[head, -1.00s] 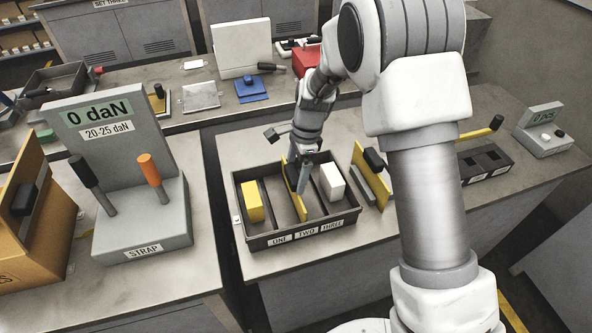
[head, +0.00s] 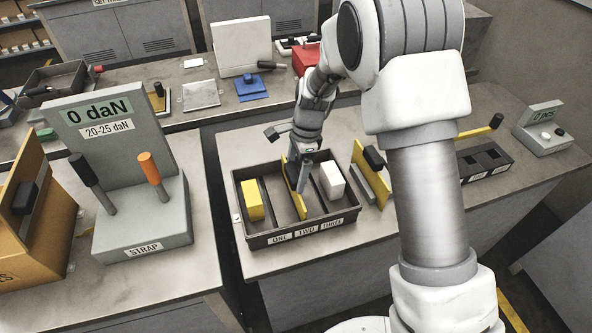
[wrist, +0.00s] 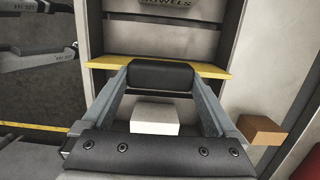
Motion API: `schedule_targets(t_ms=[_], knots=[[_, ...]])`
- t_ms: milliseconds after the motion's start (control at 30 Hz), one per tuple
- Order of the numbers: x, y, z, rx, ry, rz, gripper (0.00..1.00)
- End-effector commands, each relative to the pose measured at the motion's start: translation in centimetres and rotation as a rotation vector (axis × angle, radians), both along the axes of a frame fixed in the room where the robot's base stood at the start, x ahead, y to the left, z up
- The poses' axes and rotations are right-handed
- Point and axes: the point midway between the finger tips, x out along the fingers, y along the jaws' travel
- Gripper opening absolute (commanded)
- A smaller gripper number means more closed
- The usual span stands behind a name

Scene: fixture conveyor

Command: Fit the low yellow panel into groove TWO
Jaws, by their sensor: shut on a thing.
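My gripper (head: 300,174) is shut on the black handle (wrist: 162,76) of a yellow panel (head: 301,205). In the wrist view the yellow panel (wrist: 212,70) shows as a strip behind the handle. The panel stands upright over the middle part of the dark tray (head: 252,240), behind the label TWO (head: 306,231). My gripper hides part of it, and I cannot tell whether its lower edge is down in the groove. A second yellow panel (head: 358,158) with a black handle stands right of the tray.
A yellow block (head: 252,200) sits in the tray behind ONE. A white block (head: 331,180) sits behind THREE, close right of my gripper. The grey STRAP stand (head: 150,225) is at left. A dark slotted holder (head: 485,162) lies at right.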

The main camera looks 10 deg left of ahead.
Motion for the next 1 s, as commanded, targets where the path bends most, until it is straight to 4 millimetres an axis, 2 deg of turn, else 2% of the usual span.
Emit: schedule_targets(t_ms=[1000], knots=[[0.0, 0.0, -1.2, 0.000, -0.001, 0.000, 0.19]])
